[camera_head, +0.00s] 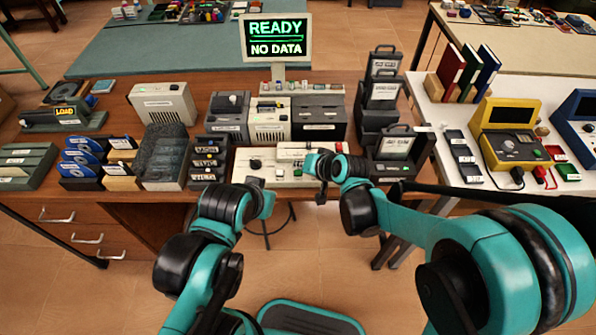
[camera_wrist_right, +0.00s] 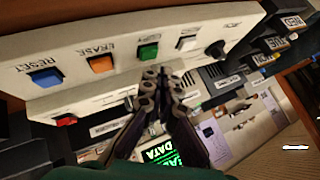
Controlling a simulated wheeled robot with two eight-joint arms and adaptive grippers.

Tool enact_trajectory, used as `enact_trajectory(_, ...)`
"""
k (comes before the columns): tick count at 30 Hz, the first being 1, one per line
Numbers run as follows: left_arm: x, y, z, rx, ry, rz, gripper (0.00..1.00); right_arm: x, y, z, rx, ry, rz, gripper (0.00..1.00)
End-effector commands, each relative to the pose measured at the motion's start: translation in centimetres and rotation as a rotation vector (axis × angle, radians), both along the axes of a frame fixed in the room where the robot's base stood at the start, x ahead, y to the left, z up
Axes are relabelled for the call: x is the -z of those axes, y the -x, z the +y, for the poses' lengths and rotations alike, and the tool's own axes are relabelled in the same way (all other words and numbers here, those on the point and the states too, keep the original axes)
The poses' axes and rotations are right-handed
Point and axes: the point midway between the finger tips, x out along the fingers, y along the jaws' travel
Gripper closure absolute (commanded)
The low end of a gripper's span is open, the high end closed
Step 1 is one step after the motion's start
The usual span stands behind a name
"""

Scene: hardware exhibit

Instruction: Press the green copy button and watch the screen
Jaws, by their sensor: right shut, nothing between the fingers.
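A pale control panel (camera_head: 287,178) lies at the desk's front edge. In the right wrist view the panel (camera_wrist_right: 120,75) carries a green button (camera_wrist_right: 149,51), between an orange ERASE button (camera_wrist_right: 101,64) and a white one (camera_wrist_right: 188,43). My right gripper (camera_wrist_right: 161,72) is shut and empty, its tips just below the green button in that view; contact cannot be told. My left arm ends before the panel at left; its fingers are not clear.
A blue RESET button (camera_wrist_right: 46,78) and a black knob (camera_wrist_right: 216,51) are on the same panel. Boxes and cartridges crowd the desk on both sides. A white table (camera_head: 430,112) with a yellow meter (camera_head: 508,128) stands at right. Open floor lies in front.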

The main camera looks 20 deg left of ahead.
Motion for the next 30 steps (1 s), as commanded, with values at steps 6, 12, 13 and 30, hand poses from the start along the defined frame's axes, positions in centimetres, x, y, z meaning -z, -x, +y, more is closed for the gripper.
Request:
enact_trajectory(6, 0.8, 0.0, 0.0, 0.000, 0.000, 0.000, 1.00, 0.8, 0.0, 0.0, 0.000, 0.000, 0.000, 1.00)
enact_trajectory(12, 0.7, 0.0, 0.0, 0.000, 0.000, 0.000, 1.00, 0.8, 0.0, 0.0, 0.000, 0.000, 0.000, 1.00)
enact_trajectory(13, 0.7, 0.0, 0.0, 0.000, 0.000, 0.000, 1.00, 0.8, 0.0, 0.0, 0.000, 0.000, 0.000, 1.00)
enact_trajectory(30, 1.2, 0.0, 0.0, 0.000, 0.000, 0.000, 1.00, 1.3, 0.0, 0.0, 0.000, 0.000, 0.000, 1.00)
